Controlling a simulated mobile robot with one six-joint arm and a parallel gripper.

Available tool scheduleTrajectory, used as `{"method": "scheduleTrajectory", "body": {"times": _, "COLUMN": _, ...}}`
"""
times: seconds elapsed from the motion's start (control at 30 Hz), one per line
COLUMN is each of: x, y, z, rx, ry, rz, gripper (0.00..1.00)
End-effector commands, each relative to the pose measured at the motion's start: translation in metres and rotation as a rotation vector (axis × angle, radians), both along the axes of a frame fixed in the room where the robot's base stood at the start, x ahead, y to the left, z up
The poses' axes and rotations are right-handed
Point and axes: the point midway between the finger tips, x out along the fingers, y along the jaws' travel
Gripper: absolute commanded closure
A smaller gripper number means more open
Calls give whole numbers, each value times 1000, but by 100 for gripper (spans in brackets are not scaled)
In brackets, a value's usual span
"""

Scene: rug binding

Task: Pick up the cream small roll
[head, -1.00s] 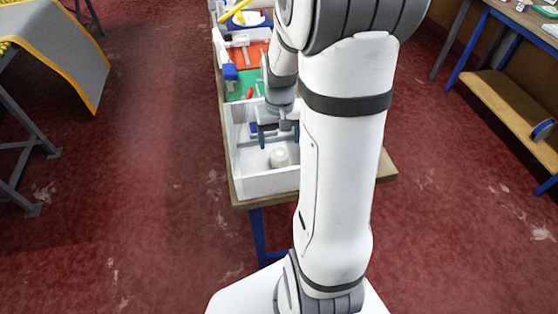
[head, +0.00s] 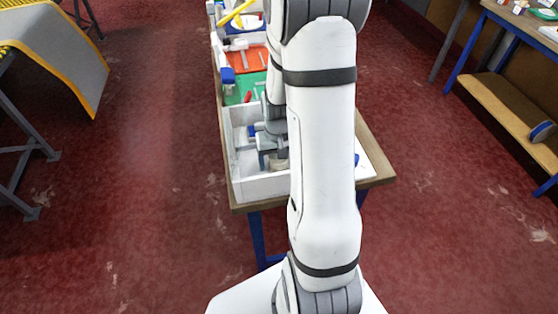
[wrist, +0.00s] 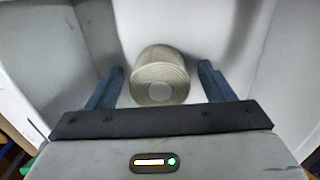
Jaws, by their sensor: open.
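The cream small roll (wrist: 160,80) lies in a white compartment, between and slightly beyond my open fingers in the wrist view. Its round coiled end faces the camera. My gripper (wrist: 162,80) is open, with one dark finger on each side of the roll and a visible gap on both sides. In the head view my gripper (head: 272,160) is low inside the white box (head: 262,187), and the roll (head: 280,162) is mostly hidden behind it. I cannot tell whether anything touches the roll.
White compartment walls (wrist: 40,50) rise close on both sides of my gripper. Behind the box on the bench are a green mat (head: 240,93), a red-orange tray (head: 240,60) and a blue item (head: 228,76).

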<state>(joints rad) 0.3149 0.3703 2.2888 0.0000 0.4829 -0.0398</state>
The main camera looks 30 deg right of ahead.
Motion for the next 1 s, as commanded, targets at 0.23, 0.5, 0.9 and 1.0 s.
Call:
{"method": "scheduleTrajectory", "body": {"times": 0.23, "x": 0, "y": 0, "z": 0, "rx": 0, "ry": 0, "rz": -1, "gripper": 41}}
{"method": "scheduleTrajectory", "body": {"times": 0.5, "x": 0, "y": -1, "z": 0, "rx": 0, "ry": 0, "rz": -1, "gripper": 63}}
{"method": "scheduleTrajectory", "body": {"times": 0.9, "x": 0, "y": -1, "z": 3, "rx": -1, "ry": -2, "rz": -2, "gripper": 74}}
{"method": "scheduleTrajectory", "body": {"times": 1.0, "x": 1, "y": -1, "z": 12, "rx": -1, "ry": -4, "rz": -2, "gripper": 74}}
